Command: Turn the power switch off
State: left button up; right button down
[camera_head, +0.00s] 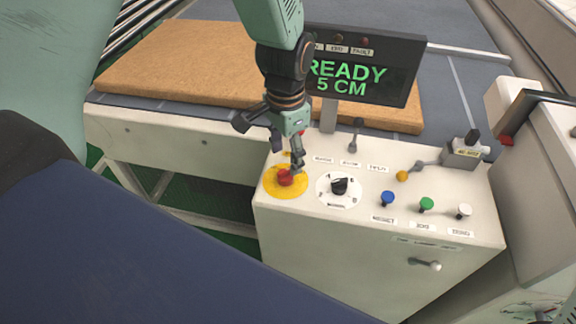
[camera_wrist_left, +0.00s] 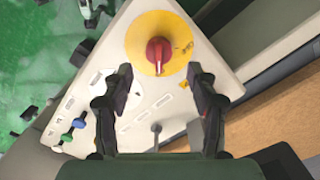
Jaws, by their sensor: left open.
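The power switch seems to be the red knob (camera_head: 285,176) on a yellow disc (camera_head: 272,188) at the left end of the white control panel (camera_head: 300,215). My left gripper (camera_head: 297,163) points down right at the knob in the head view. In the left wrist view the red knob (camera_wrist_left: 158,55) sits on its yellow disc (camera_wrist_left: 140,33), between and beyond the open fingers of the left gripper (camera_wrist_left: 160,95). The fingers look apart from the knob, with nothing held. My right gripper is not in view.
A black rotary dial (camera_head: 339,186) stands right of the disc. Blue (camera_head: 387,198), green (camera_head: 426,204) and white (camera_head: 464,210) buttons follow. A lever (camera_head: 356,135) and a display (camera_head: 365,70) reading "READY 5 CM" stand behind. A tan mattress (camera_head: 180,62) lies beyond.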

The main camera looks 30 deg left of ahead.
aim_at(285, 170)
pick_arm(q)
jog(key=f, duration=0.4)
jog(key=shift+s, duration=0.25)
jog(key=shift+s+a+f, duration=0.1)
jog(key=shift+s+f, duration=0.05)
jog(key=shift+f, duration=0.35)
jog(key=shift+w+f, duration=0.2)
jog(key=shift+w, duration=0.1)
jog(key=shift+s+r, duration=0.1)
jog(key=shift+s, duration=0.1)
jog(key=c, duration=0.5)
jog(key=shift+w, duration=0.1)
jog(key=c, duration=0.6)
